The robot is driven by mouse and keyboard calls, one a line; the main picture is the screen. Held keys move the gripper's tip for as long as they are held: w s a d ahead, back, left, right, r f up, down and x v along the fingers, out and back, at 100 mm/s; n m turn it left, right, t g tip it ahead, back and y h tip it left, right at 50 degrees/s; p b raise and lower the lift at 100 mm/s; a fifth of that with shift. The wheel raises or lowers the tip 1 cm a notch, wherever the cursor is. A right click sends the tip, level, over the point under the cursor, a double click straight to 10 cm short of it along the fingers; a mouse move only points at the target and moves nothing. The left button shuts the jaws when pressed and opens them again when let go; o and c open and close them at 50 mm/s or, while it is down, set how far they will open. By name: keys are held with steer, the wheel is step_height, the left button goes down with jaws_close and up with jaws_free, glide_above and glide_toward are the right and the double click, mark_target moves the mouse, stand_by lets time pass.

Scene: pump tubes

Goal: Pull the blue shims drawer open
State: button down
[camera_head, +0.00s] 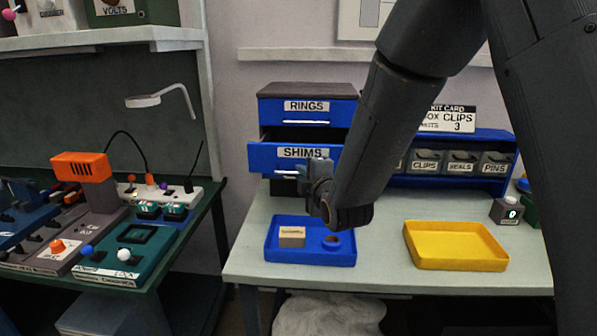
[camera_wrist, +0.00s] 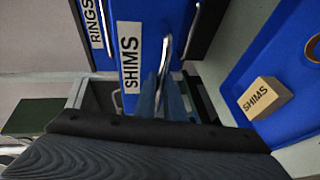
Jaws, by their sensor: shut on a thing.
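The blue shims drawer (camera_head: 268,155) is part of a small drawer unit on the bench. It stands partly open, jutting out past the rings drawer, with a dark gap above its front. In the wrist view its blue front (camera_wrist: 150,18) with the SHIMS label fills the upper middle. My gripper (camera_head: 312,172) is at the drawer front, below and right of the label. In the wrist view my gripper (camera_wrist: 160,95) is shut on the silver drawer handle (camera_wrist: 166,50). The arm hides the drawer's right end in the head view.
The rings drawer (camera_head: 303,112) above is shut. A yellow tray (camera_head: 455,245) is to the right. Bins labelled CLIPS, SEALS and PINS (camera_head: 495,162) stand behind.

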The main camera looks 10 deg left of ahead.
steer(key=shift+d, duration=0.15)
steer(key=c, duration=1.8)
jaws_free()
steer(key=shift+w+d, duration=0.1)
steer(key=shift+c, duration=0.2)
steer(key=b+v, duration=0.1)
steer(key=v, duration=0.6)
steer(key=shift+s+b, duration=0.4)
steer(key=shift+s, duration=0.05)
steer(key=shift+r, duration=0.1)
